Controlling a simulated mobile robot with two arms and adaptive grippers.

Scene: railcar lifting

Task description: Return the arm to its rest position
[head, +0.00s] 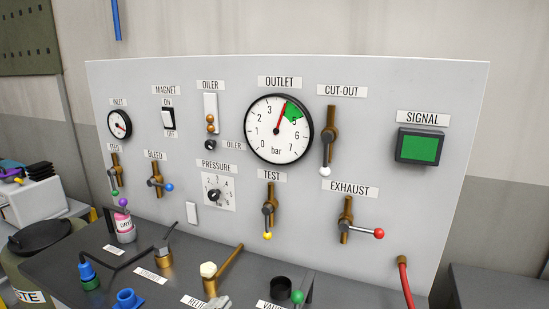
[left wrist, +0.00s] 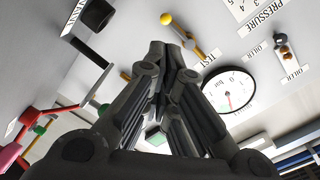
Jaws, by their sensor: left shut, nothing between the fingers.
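My left gripper (left wrist: 167,55) fills the middle of the left wrist view. Its two dark fingers come together at the tips, and it is shut with nothing held. The panel with gauges and valves lies beyond it; the white outlet gauge (left wrist: 229,90) is right of the fingers and a yellow-tipped valve handle (left wrist: 180,30) is just above them. In the head view I cannot clearly make out the gripper; a small grey shape at the bottom edge may be part of it. My right gripper is in neither view.
The grey panel (head: 300,70) stands upright, with the outlet gauge (head: 278,129), a red-tipped exhaust lever (head: 362,231) and a lit green signal screen (head: 419,148). The dark bench (head: 60,265) below carries several fittings, including a blue one (head: 127,300).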

